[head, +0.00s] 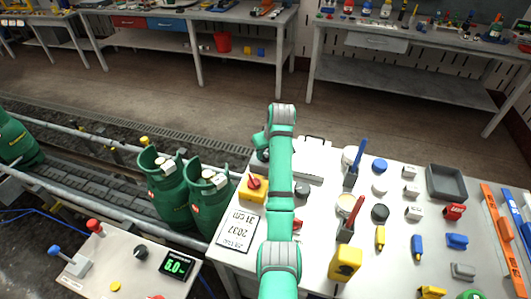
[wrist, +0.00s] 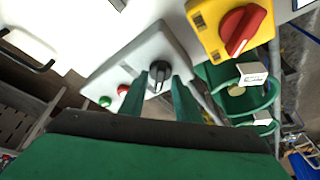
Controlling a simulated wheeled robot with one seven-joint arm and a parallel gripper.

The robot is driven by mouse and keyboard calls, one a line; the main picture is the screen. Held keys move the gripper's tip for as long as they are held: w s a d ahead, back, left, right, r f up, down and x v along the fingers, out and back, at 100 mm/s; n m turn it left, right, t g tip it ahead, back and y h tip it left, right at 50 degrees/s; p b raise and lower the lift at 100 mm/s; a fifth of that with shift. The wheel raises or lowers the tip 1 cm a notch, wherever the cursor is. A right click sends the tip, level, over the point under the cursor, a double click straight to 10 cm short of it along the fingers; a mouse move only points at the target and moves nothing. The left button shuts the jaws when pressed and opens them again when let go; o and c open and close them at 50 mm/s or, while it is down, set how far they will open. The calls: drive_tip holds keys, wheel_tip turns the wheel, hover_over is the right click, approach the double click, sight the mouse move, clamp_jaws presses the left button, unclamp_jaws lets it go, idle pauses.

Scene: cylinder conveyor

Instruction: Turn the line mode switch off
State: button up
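A grey control box (wrist: 150,50) carries a black rotary knob (wrist: 160,72) with a light pointer line, a red button (wrist: 123,90) and a green button (wrist: 105,101). Beside it is a yellow box (wrist: 210,22) with a red rotary switch (wrist: 242,29); these also show in the head view as the yellow box (head: 247,194) and red switch (head: 254,183). No label naming the line mode switch is readable. My gripper (wrist: 160,78) is open, its green fingers on either side of the black knob in the picture; contact cannot be told. In the head view my arm hides most of the grey box.
The white table (head: 345,285) holds several caps, blocks and tools to the right. Green gas cylinders (head: 168,190) stand on the conveyor at left. A panel with a green display (head: 177,265) and a card (head: 238,230) are near the front.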

drive_tip(key=shift+f, duration=0.1)
clamp_jaws()
